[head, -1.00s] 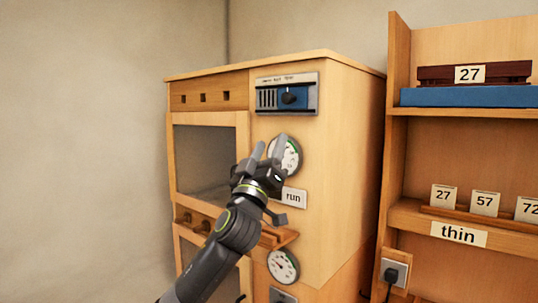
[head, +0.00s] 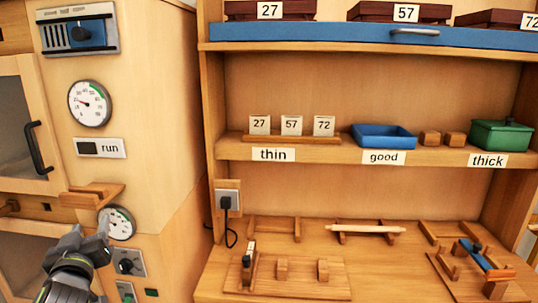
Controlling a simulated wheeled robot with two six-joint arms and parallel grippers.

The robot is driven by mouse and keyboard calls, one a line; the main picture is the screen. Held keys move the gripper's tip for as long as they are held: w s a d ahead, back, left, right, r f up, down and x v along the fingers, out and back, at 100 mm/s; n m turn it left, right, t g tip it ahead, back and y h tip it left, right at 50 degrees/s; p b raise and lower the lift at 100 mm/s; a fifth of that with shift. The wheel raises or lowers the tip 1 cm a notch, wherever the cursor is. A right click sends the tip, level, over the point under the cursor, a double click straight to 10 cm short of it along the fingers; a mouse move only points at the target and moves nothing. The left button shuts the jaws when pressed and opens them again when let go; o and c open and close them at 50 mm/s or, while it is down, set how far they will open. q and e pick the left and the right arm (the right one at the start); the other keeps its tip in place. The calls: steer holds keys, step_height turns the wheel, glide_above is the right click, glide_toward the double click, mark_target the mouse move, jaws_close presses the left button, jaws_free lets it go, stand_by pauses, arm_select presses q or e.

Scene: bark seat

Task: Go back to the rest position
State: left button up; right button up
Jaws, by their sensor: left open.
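My left gripper (head: 88,240) is at the lower left of the head view, in front of the wooden cabinet (head: 160,130). Its jaws are open and nothing shows between them. It is below a small wooden ledge (head: 93,195) and close in the picture to the lower dial (head: 117,223). Whether it touches the cabinet front cannot be told. My right gripper is not in view.
A shelf (head: 350,155) at the right holds number cards (head: 291,125), a blue tray (head: 384,137) and a green box (head: 500,135). A black cable hangs at a socket (head: 227,201).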

arm_select(q)
steer(key=s+d+f+m+g+h, duration=0.1)
steer(key=s+f+g, duration=0.3)
steer(key=s+f, duration=0.5)
steer(key=s+d+f+m+g+h, duration=0.15)
steer(key=s+f+g, duration=0.35)
steer(key=f, duration=0.8)
steer(key=s+d+f+m+g+h, duration=0.1)
steer(key=s+d+f+g, duration=0.15)
steer(key=s, duration=0.45)
steer(key=s+d+f+m+g, duration=0.1)
steer(key=s+d+f, duration=0.1)
steer(key=s+f, duration=0.35)
steer(key=s+d+f+m+g+h, duration=0.1)
steer(key=s+d+f+g, duration=0.1)
steer(key=s, duration=0.6)
step_height(320, 180, down, 25)
steer(key=a, duration=0.2)
steer(key=s+d+f+g, duration=0.1)
steer(key=s+f+g, duration=0.1)
steer(key=s+f, duration=1.3)
steer(key=shift+h, duration=0.35)
steer(key=shift+f, duration=0.1)
